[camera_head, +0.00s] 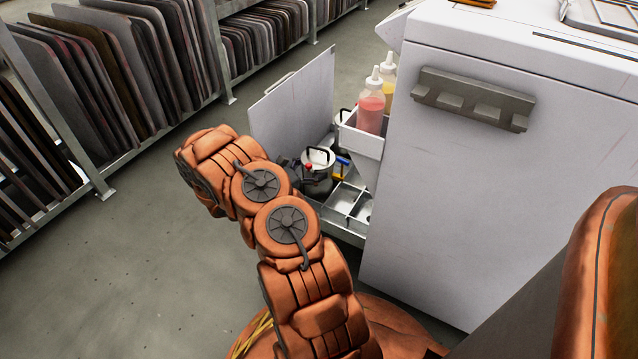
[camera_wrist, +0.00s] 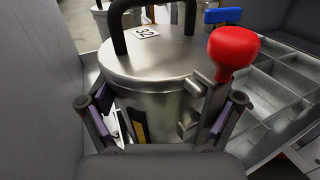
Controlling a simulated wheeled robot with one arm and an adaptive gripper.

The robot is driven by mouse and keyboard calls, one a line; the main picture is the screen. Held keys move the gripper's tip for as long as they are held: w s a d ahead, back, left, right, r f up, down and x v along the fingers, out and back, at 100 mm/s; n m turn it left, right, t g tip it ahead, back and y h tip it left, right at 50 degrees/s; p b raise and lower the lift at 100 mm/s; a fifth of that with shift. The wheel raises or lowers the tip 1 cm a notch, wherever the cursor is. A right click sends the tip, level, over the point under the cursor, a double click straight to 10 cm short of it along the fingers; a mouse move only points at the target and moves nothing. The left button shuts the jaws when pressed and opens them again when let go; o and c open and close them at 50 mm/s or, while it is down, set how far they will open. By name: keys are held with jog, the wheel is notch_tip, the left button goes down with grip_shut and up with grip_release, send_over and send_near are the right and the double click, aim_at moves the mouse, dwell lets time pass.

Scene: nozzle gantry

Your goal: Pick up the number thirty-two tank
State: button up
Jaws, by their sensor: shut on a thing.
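The number thirty-two tank (camera_wrist: 150,60) is a metal can with a flat lid, a black arched handle, a red knob on its right side and a small tag reading 32. It stands upright in the wrist view, and its lid also shows in the head view (camera_head: 319,157) in the open drawer. My gripper (camera_wrist: 164,115) has a finger on each side of the tank's body and is shut on it. In the head view my arm hides most of the gripper. The tank's base is hidden, so I cannot tell whether it is lifted.
Other metal tanks (camera_wrist: 108,20) stand just behind. A blue handle (camera_wrist: 222,15) is close behind the red knob. An empty divided tray (camera_wrist: 275,88) lies to the right. The drawer's white front panel (camera_head: 295,100) and the white cabinet (camera_head: 470,190) flank the space. Bottles (camera_head: 371,108) stand above.

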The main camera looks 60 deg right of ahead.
jog(key=shift+c, duration=1.1)
jog(key=shift+r, duration=0.15)
